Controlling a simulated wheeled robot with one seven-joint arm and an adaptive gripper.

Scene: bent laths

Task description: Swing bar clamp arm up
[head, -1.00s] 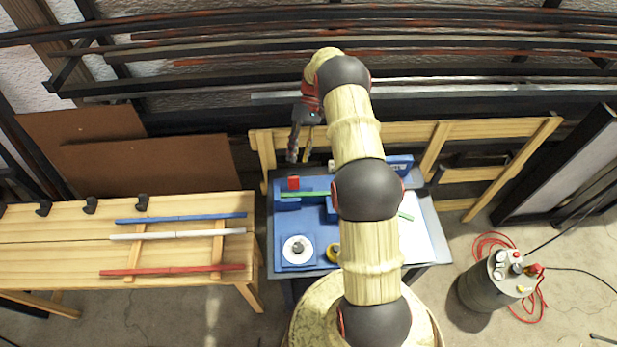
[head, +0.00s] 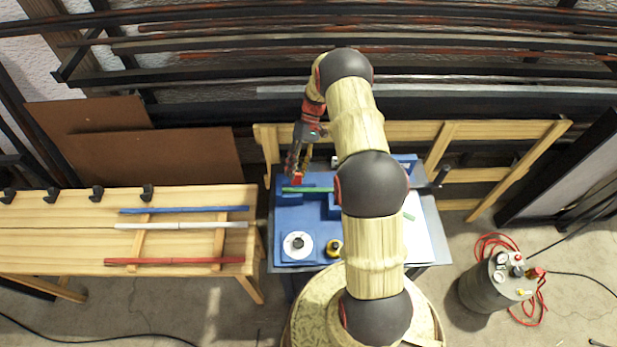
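On the blue fixture (head: 288,219) on the small table lies a green lath (head: 308,190), partly hidden behind my arm. A small red part (head: 300,181), which may be the bar clamp arm, sits near the lath's left end. My gripper (head: 299,176) points down right at this red part, its fingers apart on either side of it as far as I can see. The fingers partly cover the red part. Whether they touch it, I cannot tell.
A wooden bench (head: 60,232) at left bears a blue lath (head: 185,210), a white lath (head: 180,226) and a red lath (head: 175,261). A grey canister (head: 490,285) stands on the floor at right.

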